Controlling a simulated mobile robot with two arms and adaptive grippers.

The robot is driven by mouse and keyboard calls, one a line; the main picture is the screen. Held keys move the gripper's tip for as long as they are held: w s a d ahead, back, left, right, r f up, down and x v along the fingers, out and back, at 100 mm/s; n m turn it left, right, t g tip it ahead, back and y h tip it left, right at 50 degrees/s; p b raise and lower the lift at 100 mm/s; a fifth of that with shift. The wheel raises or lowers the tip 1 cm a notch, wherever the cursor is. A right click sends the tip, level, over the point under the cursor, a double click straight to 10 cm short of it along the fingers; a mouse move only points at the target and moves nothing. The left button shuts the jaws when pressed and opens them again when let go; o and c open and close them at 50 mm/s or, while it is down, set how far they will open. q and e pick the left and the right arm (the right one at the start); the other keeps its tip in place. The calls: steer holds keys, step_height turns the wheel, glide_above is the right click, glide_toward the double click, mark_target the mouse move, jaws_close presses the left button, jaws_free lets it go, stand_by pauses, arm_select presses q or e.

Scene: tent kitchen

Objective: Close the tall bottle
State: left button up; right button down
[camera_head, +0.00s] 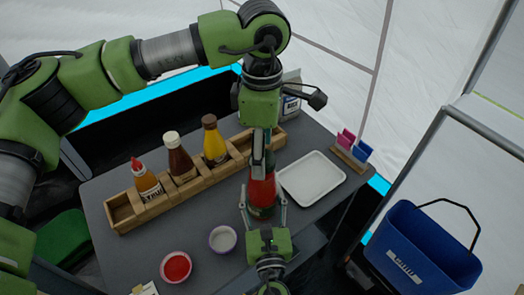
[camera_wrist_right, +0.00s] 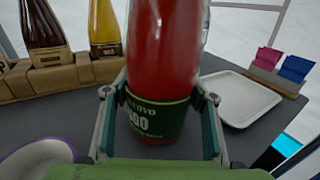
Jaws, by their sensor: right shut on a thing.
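The tall bottle (camera_head: 262,190) holds something red and has a dark green label; it stands upright at the front middle of the table. It fills the middle of the right wrist view (camera_wrist_right: 163,50), where its top is out of frame. My right gripper (camera_head: 263,203) is shut around its lower part, with a finger on each side of the label in the right wrist view (camera_wrist_right: 157,105). My left gripper (camera_head: 264,165) points down from above at the bottle's top. Its fingers cover the bottle's mouth, so a cap there or between them is hidden.
A wooden rack (camera_head: 125,212) with several sauce bottles stands behind on the grey table (camera_head: 135,245). A white tray (camera_head: 312,178) lies right of the bottle. A blue bin (camera_head: 420,250) is off the table, right.

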arm_select(q)
step_height(320, 180, up, 11)
steer(key=shift+r, duration=0.2)
arm_select(e)
steer(key=c, duration=0.8)
jaws_free()
steer(key=shift+c, duration=0.2)
steer(key=shift+s, duration=0.1)
steer(key=s, duration=0.8)
steer(key=s+d, duration=0.1)
steer(key=s, duration=0.2)
steer(key=shift+s+d, duration=0.1)
steer(key=shift+s, duration=0.3)
